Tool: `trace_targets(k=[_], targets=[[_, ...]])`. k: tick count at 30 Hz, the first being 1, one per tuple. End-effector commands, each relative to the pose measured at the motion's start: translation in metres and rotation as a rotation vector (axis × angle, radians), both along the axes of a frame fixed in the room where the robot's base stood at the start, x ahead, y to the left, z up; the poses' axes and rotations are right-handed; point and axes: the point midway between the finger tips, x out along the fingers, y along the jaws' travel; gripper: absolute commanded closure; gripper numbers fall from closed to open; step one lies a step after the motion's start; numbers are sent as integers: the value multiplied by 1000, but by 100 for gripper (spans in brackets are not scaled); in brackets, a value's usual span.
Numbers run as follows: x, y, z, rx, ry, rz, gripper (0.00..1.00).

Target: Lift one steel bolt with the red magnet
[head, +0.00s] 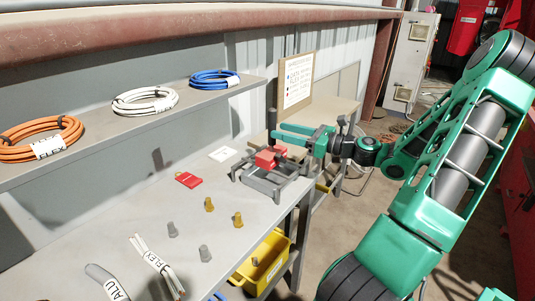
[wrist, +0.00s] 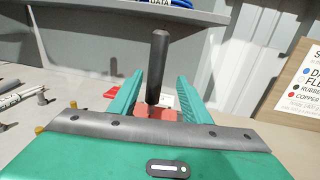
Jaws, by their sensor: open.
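A flat red piece with a pale end, likely the red magnet (head: 188,179), lies on the grey bench; a red patch at the left of my fingers in the wrist view (wrist: 112,93) looks like it. Two grey bolts (head: 173,230) (head: 205,253) stand on the bench nearer the front. Two brass-coloured bolts (head: 209,204) (head: 238,219) stand close by. My gripper (head: 280,132) is open over a grey bench device with a red block (head: 265,158). In the wrist view, the device's dark upright post (wrist: 158,65) shows between my open fingers (wrist: 160,78), apparently with gaps on both sides.
White cables (head: 155,262) and a grey one (head: 106,283) lie at the bench front. A yellow bin (head: 264,262) is below the bench's right edge. A shelf (head: 130,125) with orange, white and blue coils runs behind. A white card (head: 222,154) lies left of the device.

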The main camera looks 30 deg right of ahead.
Motion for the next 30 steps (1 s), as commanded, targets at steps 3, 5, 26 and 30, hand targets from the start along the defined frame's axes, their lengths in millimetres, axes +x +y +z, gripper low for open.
trace_targets(k=[3,5,26,30], targets=[[16,13,0,0,1,10,56],[21,18,0,0,0,12,56],[70,50,-5,-3,2,13,56],[70,50,-5,-3,2,13,59]])
